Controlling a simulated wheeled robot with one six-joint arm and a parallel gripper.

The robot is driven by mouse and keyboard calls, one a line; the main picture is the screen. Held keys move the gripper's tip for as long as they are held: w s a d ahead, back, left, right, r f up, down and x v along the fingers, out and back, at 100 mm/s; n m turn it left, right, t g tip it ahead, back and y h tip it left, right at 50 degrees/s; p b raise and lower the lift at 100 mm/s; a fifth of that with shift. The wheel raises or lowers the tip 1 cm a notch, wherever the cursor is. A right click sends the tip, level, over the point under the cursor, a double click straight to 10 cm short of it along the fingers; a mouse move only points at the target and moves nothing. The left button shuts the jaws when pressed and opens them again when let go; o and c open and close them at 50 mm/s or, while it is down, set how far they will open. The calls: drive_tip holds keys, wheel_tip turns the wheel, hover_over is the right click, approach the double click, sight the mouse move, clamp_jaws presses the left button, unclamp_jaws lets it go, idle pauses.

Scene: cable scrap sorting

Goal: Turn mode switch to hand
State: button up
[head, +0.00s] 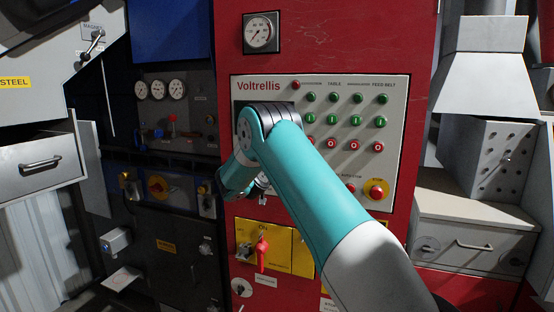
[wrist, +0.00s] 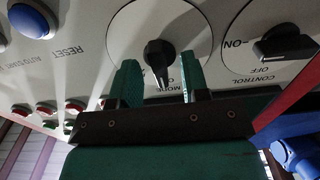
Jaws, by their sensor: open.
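The mode switch (wrist: 158,56) is a black knob on a round pale plate in the wrist view. Its narrow grip runs nearly up and down in the picture, and the lettering below it is upside down and partly covered. My gripper (wrist: 161,76) is open, with one green finger on each side of the knob's lower end. I see gaps between the fingers and the knob; contact is not visible. In the head view my arm covers the switch and most of the gripper.
A control switch (wrist: 284,46) sits right of the mode switch and a blue reset button (wrist: 32,20) left of it. The Voltrellis panel (head: 394,100) has rows of green and red buttons. A red emergency button (head: 376,191) and a red-handled switch (head: 262,250) are nearby.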

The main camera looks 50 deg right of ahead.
drive_tip(key=shift+d, duration=0.25)
clamp_jaws()
drive_tip(key=shift+n+b, duration=0.3)
drive_tip(key=shift+b, duration=0.05)
drive_tip(key=n+b, duration=0.4)
drive_tip(key=n, duration=0.5)
drive_tip(key=shift+w, duration=0.1)
drive_tip(key=shift+n, duration=0.3)
